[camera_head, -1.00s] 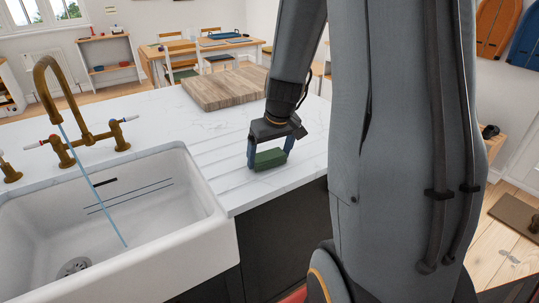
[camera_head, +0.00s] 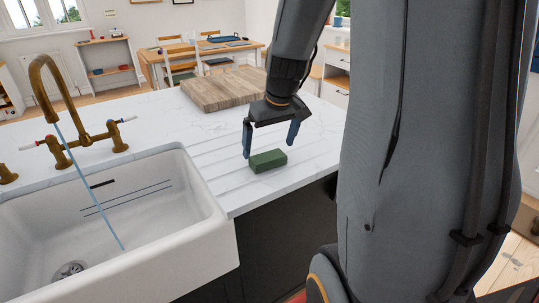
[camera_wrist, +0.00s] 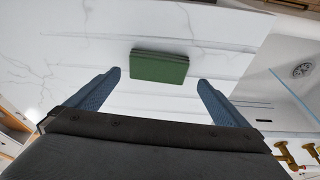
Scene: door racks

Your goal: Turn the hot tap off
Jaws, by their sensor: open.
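The brass tap (camera_head: 62,95) stands behind the sink with a thin blue stream of water (camera_head: 88,180) running from its spout into the basin. Its left lever (camera_head: 38,143) has a red tip and its right lever (camera_head: 122,121) a blue tip. Part of the brass tap fittings (camera_wrist: 286,156) shows at the lower right of the wrist view. My gripper (camera_head: 269,147) is open and empty, just above a green block (camera_head: 268,160) resting on the grooved counter. In the wrist view, the block (camera_wrist: 160,66) lies beyond my open fingers (camera_wrist: 160,88).
The white sink (camera_head: 190,235) lies left of my gripper, well apart from it. A wooden board (camera_head: 220,88) lies on the white counter (camera_head: 150,112) behind my gripper. The counter between the board and the tap is clear.

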